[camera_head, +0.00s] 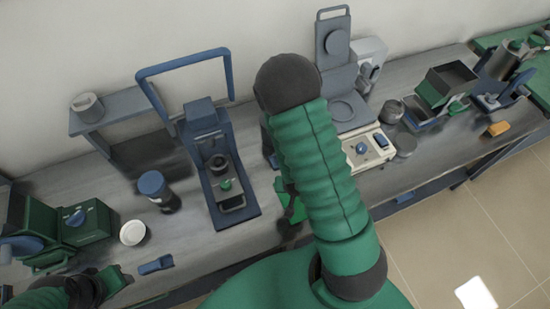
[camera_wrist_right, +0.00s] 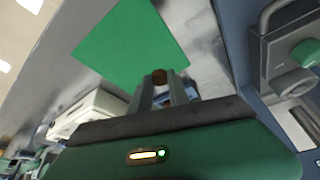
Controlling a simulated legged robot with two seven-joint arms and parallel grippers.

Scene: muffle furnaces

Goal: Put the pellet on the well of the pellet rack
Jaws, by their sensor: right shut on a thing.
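My right gripper (camera_wrist_right: 161,93) is shut on a small brown pellet (camera_wrist_right: 159,76), held at its fingertips in the right wrist view. A flat green panel (camera_wrist_right: 135,42) lies beyond the fingertips; a green piece (camera_head: 281,194) also shows beside my right arm in the head view. I cannot tell whether it is the pellet rack, and I see no well. My right arm hides most of that area and the right gripper in the head view. My left gripper (camera_head: 113,280) is at the lower left, away from the pellet; its jaws are unclear.
A blue press (camera_head: 208,165) stands left of my right arm, and a beige balance (camera_head: 366,148) to its right. A blue-capped jar (camera_head: 157,190), white dish (camera_head: 132,232) and small blue item (camera_head: 156,265) are on the bench at left.

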